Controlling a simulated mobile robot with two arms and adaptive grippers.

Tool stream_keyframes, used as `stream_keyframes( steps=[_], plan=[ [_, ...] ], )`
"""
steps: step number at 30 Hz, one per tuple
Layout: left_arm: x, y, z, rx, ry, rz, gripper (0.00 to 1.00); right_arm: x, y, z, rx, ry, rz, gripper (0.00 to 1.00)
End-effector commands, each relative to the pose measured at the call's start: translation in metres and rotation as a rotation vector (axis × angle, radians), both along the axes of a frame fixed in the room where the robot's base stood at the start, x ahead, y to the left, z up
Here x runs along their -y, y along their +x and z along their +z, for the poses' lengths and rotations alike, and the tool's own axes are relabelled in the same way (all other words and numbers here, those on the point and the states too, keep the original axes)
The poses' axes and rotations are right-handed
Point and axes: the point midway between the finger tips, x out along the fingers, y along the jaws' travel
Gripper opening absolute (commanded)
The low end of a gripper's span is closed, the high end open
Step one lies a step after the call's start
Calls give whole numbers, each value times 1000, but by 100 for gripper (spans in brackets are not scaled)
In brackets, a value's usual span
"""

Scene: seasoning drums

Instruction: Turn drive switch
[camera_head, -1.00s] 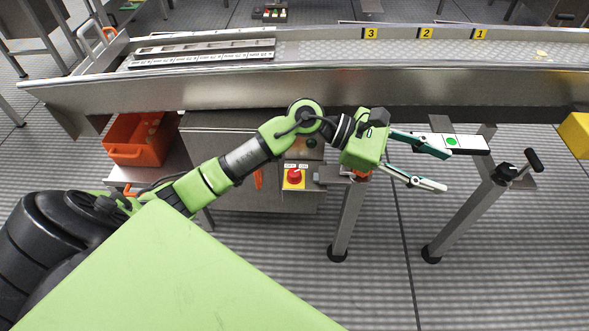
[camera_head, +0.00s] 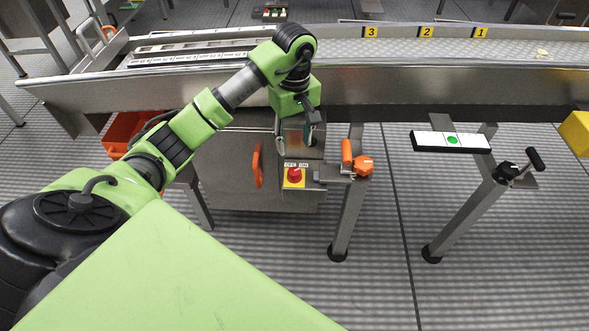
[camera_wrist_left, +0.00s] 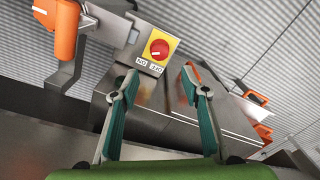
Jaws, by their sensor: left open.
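The drive switch (camera_head: 294,175) is a red rotary knob on a yellow plate with OFF and ON labels, on the grey cabinet (camera_head: 228,165) under the conveyor. In the left wrist view the red knob (camera_wrist_left: 159,49) shows upside down, beyond the fingertips and between them. My left gripper (camera_head: 296,138) is open and empty, pointing down above the switch and apart from it. Its two teal fingers (camera_wrist_left: 160,84) are spread in the left wrist view. My right gripper is in neither view.
The steel conveyor trough (camera_head: 400,85) runs above the switch. An orange lever (camera_head: 347,155) and an orange knob (camera_head: 364,166) sit on a bracket just right of it. An orange door handle (camera_head: 257,165) is to its left. An orange crate (camera_head: 120,130) is farther left.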

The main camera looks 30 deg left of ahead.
Motion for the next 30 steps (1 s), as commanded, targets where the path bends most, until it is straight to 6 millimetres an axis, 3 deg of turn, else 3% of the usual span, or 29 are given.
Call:
stream_keyframes(
  steps=[6, 15, 21, 29, 30],
  plan=[
    [2, -1, -52, -5, -4, 2, 42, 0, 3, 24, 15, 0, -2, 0],
    [1, -1, -103, -2, -5, 1, 42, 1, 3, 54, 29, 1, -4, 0],
    [1, 0, -114, 0, -2, 1, 42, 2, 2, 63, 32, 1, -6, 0],
    [1, 0, -115, 1, -3, 0, 42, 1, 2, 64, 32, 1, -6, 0],
    [1, 0, -115, 1, -3, 0, 37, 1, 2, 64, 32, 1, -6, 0]
  ],
)
